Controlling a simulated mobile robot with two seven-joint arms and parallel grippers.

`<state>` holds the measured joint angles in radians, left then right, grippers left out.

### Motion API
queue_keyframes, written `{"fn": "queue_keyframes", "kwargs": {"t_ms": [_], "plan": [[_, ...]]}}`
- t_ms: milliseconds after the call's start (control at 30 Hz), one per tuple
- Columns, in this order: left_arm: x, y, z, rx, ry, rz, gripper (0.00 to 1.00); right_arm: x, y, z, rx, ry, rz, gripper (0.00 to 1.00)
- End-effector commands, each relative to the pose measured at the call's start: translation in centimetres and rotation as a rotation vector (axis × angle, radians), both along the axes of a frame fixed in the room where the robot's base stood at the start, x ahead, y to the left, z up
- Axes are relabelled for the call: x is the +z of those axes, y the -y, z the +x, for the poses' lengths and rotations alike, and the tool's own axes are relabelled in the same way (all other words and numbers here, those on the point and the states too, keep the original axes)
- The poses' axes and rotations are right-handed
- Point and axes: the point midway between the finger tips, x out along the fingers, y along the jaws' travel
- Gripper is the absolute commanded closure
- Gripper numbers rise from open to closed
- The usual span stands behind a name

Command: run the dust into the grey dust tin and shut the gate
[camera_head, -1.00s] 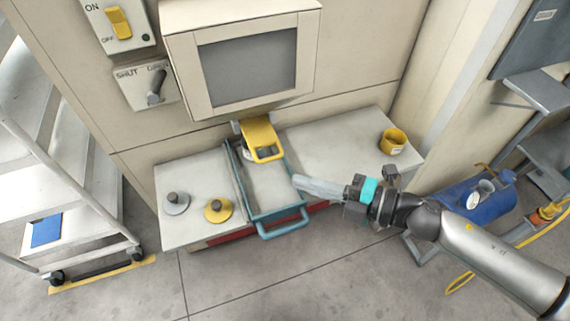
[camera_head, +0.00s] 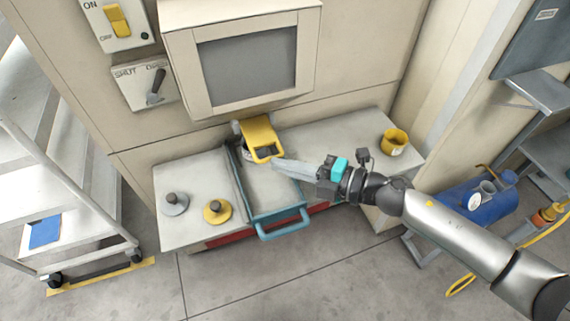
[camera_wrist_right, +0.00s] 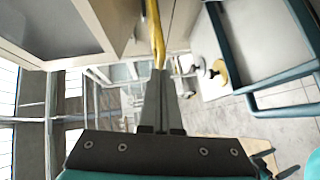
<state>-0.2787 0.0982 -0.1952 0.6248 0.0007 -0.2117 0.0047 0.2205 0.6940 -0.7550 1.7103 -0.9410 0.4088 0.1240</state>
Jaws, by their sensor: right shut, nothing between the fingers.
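A yellow gate (camera_head: 262,137) with a looped handle hangs below the cabinet's screen-like panel, over the inner end of a blue-framed tray (camera_head: 283,227). A pale round thing shows partly under the gate; I cannot tell if it is the grey dust tin. No dust can be made out. My right gripper (camera_head: 277,163) is shut and empty, its fingertips close to the lower end of the gate's handle. In the right wrist view a yellow bar (camera_wrist_right: 154,30) lies just past the shut fingertips (camera_wrist_right: 159,72); contact cannot be told. My left gripper is not in view.
A lever (camera_head: 156,88) sits on a plate marked SHUT, below a yellow ON/OFF switch (camera_head: 117,21). A grey knobbed disc (camera_head: 174,205) and a yellow one (camera_head: 217,212) lie left of the tray. A yellow tin (camera_head: 394,142) stands at the bench's right end.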

Motion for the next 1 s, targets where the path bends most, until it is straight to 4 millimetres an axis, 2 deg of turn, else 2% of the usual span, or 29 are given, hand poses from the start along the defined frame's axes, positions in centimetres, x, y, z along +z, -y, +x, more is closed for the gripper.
{"fn": "queue_keyframes", "kwargs": {"t_ms": [133, 400, 500, 1000], "plan": [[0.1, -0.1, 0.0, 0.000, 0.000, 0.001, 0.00, 0.1, -0.4, 1.2, 0.000, 0.001, 0.003, 1.00], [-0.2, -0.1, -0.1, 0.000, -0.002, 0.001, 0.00, 0.0, -1.8, 5.5, -0.001, 0.002, 0.002, 1.00], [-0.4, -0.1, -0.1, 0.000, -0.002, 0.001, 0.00, 0.0, -2.1, 6.5, -0.001, 0.001, 0.001, 1.00], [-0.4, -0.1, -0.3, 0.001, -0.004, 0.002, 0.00, 0.2, -2.3, 7.2, -0.006, 0.004, 0.001, 1.00]]}}
